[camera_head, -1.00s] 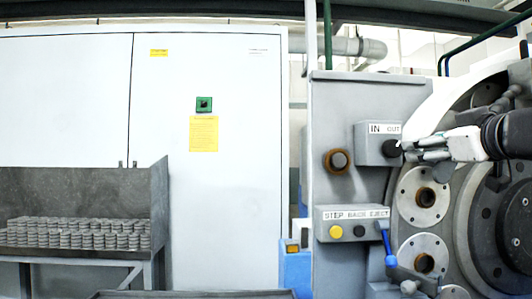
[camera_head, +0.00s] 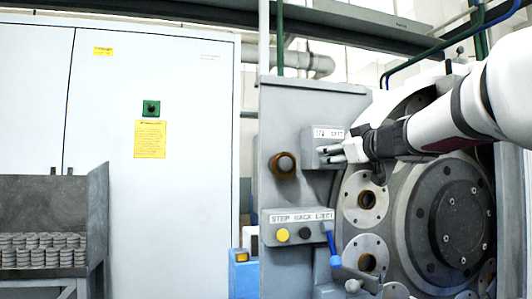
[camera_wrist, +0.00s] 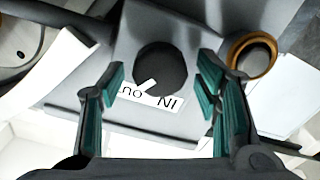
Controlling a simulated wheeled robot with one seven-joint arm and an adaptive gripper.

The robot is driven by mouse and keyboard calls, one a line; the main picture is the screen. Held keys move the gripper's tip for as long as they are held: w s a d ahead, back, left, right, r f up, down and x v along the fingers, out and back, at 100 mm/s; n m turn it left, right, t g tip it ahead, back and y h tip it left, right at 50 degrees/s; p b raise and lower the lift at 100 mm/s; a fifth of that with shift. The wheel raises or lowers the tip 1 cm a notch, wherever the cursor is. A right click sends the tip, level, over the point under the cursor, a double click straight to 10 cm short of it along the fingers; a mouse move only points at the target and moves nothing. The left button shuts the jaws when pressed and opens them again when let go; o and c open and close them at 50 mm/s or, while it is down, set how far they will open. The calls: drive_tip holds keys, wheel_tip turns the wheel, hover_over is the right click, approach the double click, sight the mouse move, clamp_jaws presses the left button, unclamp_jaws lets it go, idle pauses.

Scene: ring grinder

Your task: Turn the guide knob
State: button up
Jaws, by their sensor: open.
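The guide knob (camera_wrist: 160,68) is a round black knob with a white pointer mark, seen upside down in the wrist view. It sits on a grey box (camera_wrist: 150,30) beside a white IN/OUT label (camera_wrist: 155,98). In the head view my gripper (camera_head: 328,153) is in front of the grey box (camera_head: 308,150) and hides the knob. In the wrist view my gripper's teal-lined fingers (camera_wrist: 162,95) are apart, one to each side of the knob's line. They are open and empty; whether they touch the knob I cannot tell.
A knob with an orange-brown ring (camera_head: 284,165) is left of the box. Below it, a STEP BACK/EJECT panel (camera_head: 297,218) has a yellow button (camera_head: 283,235) and a blue lever (camera_head: 333,243). The round grinder head (camera_head: 455,220) stands to the right.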

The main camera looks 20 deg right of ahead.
drive_tip(key=c, duration=1.1)
drive_tip(key=shift+n, duration=0.3)
drive_tip(key=shift+c, duration=0.2)
drive_tip(key=shift+a+f+n+p, duration=0.15)
drive_tip(key=shift+n+p, duration=0.35)
drive_tip(key=shift+n, duration=2.8)
drive_tip(key=shift+a+f+n+p, duration=0.1)
drive_tip(key=shift+n+p, duration=0.4)
drive_tip(key=shift+n, duration=2.8)
drive_tip(key=o, duration=1.1)
drive_tip(key=shift+o, duration=0.2)
